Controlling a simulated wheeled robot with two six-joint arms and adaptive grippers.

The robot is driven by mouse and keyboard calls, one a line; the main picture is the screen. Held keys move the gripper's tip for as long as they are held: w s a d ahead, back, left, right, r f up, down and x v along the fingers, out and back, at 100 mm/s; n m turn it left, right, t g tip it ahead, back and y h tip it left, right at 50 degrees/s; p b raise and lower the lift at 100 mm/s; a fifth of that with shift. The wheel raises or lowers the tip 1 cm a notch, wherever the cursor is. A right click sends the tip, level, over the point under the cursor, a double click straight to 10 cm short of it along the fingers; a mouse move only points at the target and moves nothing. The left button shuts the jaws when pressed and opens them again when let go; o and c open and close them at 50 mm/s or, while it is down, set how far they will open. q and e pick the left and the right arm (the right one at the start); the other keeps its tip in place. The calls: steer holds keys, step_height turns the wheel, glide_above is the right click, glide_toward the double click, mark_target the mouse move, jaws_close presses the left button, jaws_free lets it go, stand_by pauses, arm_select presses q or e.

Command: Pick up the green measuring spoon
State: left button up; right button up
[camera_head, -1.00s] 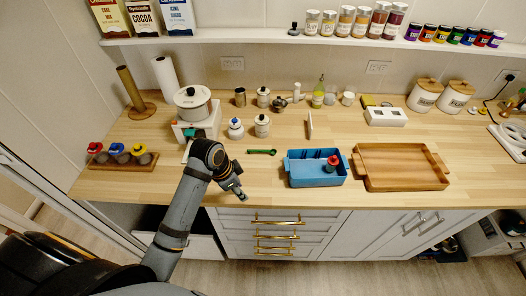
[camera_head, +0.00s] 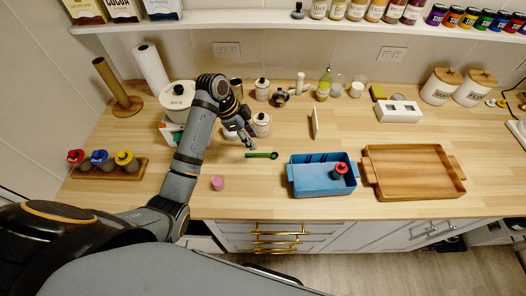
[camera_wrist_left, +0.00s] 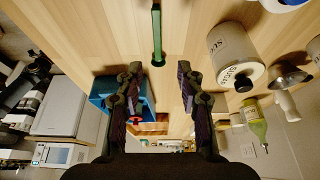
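The green measuring spoon (camera_head: 262,155) lies flat on the wooden counter, left of the blue tray. In the left wrist view its green handle (camera_wrist_left: 157,35) shows at the top middle, ahead of the fingers and between their lines. My left gripper (camera_head: 249,146) is above the counter just behind and left of the spoon's end, not touching it as far as I can see. In the left wrist view the two fingers of my left gripper (camera_wrist_left: 160,72) are spread apart with nothing between them. My right gripper is in neither view.
A blue tray (camera_head: 322,191) holding a red-topped jar and an empty wooden tray (camera_head: 414,193) stand to the right. White canisters (camera_head: 261,126) stand close behind my gripper. A pink cup-like object (camera_head: 218,183) sits in front.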

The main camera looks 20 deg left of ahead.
mark_target(263, 154)
arm_select(q)
steer(key=x, duration=0.2)
steer(key=shift+w+d+f, duration=0.1)
steer(key=shift+d+f, duration=0.05)
steer(key=shift+f, duration=0.15)
steer(key=shift+w+f, duration=0.25)
steer(key=shift+f, duration=0.2)
steer(key=shift+s+d+f+p, duration=0.25)
steer(key=shift+d+f+p, duration=0.5)
steer(key=shift+p, duration=0.3)
steer(key=x, duration=0.3)
steer(key=shift+s+a, duration=0.1)
steer(key=shift+f, duration=0.1)
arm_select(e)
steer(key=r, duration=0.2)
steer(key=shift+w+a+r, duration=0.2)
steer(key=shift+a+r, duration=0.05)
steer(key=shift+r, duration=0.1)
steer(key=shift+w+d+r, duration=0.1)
arm_select(q)
steer(key=shift+f, duration=0.1)
jaws_close()
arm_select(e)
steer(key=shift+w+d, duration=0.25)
